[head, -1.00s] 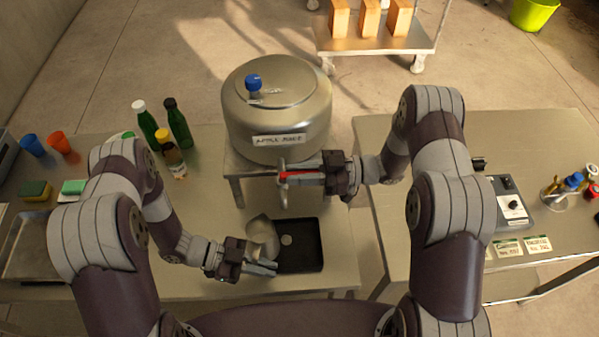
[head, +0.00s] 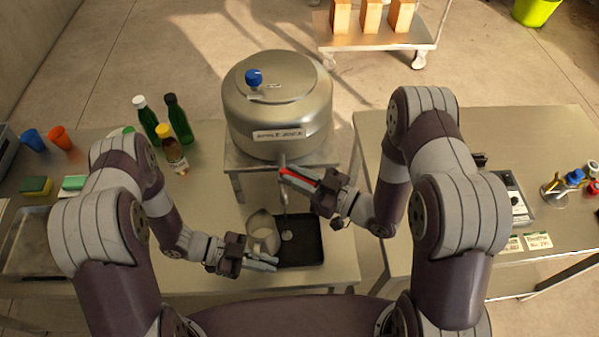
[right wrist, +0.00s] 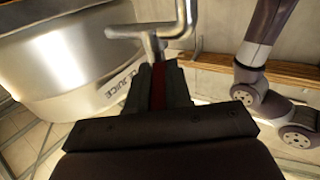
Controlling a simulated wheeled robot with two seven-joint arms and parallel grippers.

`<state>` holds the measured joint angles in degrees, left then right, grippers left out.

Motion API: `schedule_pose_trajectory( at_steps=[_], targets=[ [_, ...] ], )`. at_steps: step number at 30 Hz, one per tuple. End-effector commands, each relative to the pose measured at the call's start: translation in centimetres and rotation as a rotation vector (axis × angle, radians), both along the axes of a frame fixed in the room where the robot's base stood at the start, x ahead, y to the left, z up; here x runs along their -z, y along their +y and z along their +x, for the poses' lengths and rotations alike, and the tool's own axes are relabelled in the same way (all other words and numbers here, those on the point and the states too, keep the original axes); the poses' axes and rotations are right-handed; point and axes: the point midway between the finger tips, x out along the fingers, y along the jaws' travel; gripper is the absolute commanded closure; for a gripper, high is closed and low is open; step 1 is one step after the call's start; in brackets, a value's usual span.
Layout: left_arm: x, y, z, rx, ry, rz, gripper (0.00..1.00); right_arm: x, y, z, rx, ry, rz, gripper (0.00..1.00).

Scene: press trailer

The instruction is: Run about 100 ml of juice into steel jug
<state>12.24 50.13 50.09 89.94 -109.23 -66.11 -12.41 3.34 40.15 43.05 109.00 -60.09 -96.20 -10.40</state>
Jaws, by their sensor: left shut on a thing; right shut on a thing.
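The steel vat (head: 278,100), labelled apple juice, has a tap with a spout (head: 283,190) at its front. My right gripper (head: 300,180) is shut on the red tap lever (head: 292,175), which slants toward me; the lever also shows in the right wrist view (right wrist: 158,85). The pale steel jug (head: 260,228) stands at the left edge of the black drip tray (head: 308,245), left of the spout. My left gripper (head: 260,262) is shut on the jug's near side. A thin dark line runs below the spout toward the tray; I cannot tell if it is juice. The jug's contents are not clear.
Green bottles (head: 180,120) and a yellow-capped bottle (head: 172,150) stand left of the vat. Cups (head: 60,138) and sponges (head: 37,185) are farther left. A second table (head: 450,255) at right carries a device (head: 517,205) and cards. A gap separates the tables.

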Motion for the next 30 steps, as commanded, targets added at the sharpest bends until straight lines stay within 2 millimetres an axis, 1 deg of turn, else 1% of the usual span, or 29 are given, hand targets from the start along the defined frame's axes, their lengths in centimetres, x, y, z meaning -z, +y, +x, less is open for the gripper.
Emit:
schedule_pose_trajectory(
  at_steps=[9,15,21,30],
  targets=[
    [-0.1,0.0,0.0,0.0,-0.001,0.0,1.0,-0.1,1.0,-0.9,0.276,0.002,0.0,1.0],
    [-0.1,0.0,0.0,0.0,-0.001,0.0,1.0,0.0,1.5,-1.2,0.417,0.002,-0.002,1.0],
    [0.0,0.0,0.0,0.0,-0.001,0.0,1.0,0.0,1.8,-1.3,0.518,0.0,-0.004,1.0],
    [0.0,0.0,0.0,0.0,-0.001,0.0,1.0,0.0,1.8,-1.5,0.588,0.0,-0.002,1.0]
  ],
)
